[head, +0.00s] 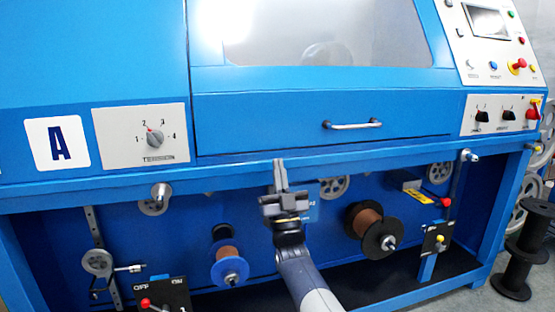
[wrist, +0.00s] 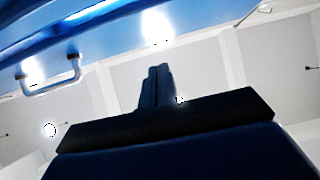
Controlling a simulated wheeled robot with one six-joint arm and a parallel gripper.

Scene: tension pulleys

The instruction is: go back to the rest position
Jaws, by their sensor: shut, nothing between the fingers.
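My gripper (head: 280,172) is in the middle of the head view, pointing up, in front of the blue machine (head: 240,175) and just below its drawer. Its fingers are together with nothing between them. In the wrist view the closed fingers (wrist: 157,87) stand upright against a pale ceiling, with part of the blue machine and a drawer handle (wrist: 50,78) at the upper left. My forearm comes up from the bottom of the head view.
The drawer handle (head: 352,125) is right of and above my gripper. Copper spools hang in the lower bay: one on a blue reel (head: 228,268), one on a black reel (head: 368,226). A tension knob (head: 155,137) is at left. Black spools (head: 518,262) stand at far right.

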